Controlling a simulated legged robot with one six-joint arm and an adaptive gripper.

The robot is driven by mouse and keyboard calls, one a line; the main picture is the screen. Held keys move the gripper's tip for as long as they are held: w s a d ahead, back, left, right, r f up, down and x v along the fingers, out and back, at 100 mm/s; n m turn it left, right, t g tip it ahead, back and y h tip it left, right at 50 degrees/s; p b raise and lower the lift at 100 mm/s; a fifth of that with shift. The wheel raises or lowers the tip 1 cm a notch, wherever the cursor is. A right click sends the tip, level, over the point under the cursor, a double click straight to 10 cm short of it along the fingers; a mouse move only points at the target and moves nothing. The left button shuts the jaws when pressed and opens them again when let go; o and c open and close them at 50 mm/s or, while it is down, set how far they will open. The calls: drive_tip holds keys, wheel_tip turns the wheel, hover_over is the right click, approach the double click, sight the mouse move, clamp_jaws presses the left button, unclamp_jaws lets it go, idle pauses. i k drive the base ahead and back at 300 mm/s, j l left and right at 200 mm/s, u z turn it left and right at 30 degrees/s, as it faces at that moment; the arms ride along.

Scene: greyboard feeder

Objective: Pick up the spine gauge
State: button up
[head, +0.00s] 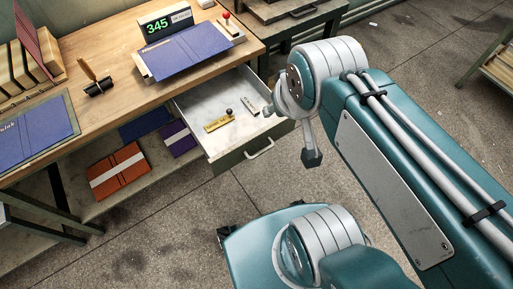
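An open drawer (205,147) under the bench holds a brass-yellow strip with a dark round knob, which looks like the spine gauge (217,124). It lies flat on the pale drawer bottom, left of a small light grey piece (251,105). I cannot tell for certain which of the two is the gauge. My gripper (312,157) seems to be the dark end hanging below my wrist, right of the drawer and apart from both pieces. The wrist and arm cover most of it, so its fingers do not show clearly. Nothing is seen held.
A lower shelf holds an orange-brown book (118,171) and a purple one (177,138). Floor in front is clear.

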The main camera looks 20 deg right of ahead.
sight(222, 121)
drive_tip(key=i+l+u, duration=0.4)
drive_tip(key=l, duration=0.25)
drive_tip(key=i+l+u, duration=0.15)
drive_tip(key=i+l, duration=0.15)
drive_tip(key=l, duration=0.1)
